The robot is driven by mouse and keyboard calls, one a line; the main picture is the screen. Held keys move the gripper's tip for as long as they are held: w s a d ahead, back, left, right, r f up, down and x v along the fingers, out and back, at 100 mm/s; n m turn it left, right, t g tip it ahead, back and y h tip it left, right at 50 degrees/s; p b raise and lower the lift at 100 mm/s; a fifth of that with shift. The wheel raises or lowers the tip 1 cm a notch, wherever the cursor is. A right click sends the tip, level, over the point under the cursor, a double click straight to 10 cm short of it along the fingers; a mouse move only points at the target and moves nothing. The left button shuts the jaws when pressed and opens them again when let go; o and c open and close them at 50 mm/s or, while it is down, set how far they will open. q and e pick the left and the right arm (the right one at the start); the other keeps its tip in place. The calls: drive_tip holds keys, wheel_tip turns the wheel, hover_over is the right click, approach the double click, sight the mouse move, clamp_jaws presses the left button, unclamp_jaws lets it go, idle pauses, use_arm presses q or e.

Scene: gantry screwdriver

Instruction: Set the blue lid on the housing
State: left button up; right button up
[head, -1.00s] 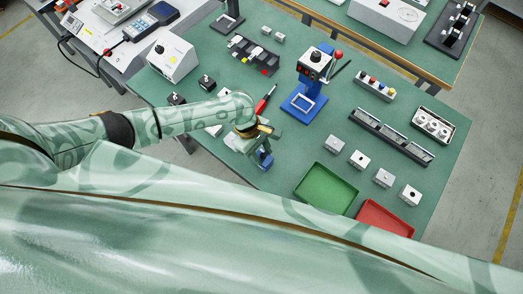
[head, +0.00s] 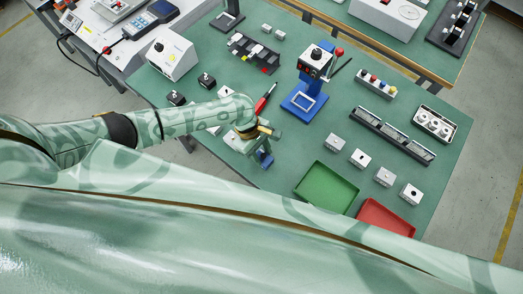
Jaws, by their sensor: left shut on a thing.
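My left gripper (head: 262,147) is in front of the bench's near left part, at the end of my arm coming in from the left. It is shut on a small blue piece (head: 265,160), seemingly the blue lid. My wrist hides part of the piece and the fingertips are too small to see clearly. I cannot make out the housing with certainty; a pale flat part (head: 229,138) shows partly behind my wrist. I cannot tell whether the blue piece touches anything below it. My right gripper is not in view.
A blue press stand (head: 304,100) with a red-knobbed lever stands behind the gripper. A red and black tool (head: 265,100) is close by. A green tray (head: 327,188), a red tray (head: 385,218) and several grey blocks (head: 360,158) are to the right.

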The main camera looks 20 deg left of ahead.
use_arm(q)
drive_tip(key=shift+f, duration=0.15)
drive_tip(key=o, duration=1)
drive_tip(key=shift+o, duration=0.2)
drive_tip(key=p+v, duration=0.6)
drive_tip(key=v, duration=1)
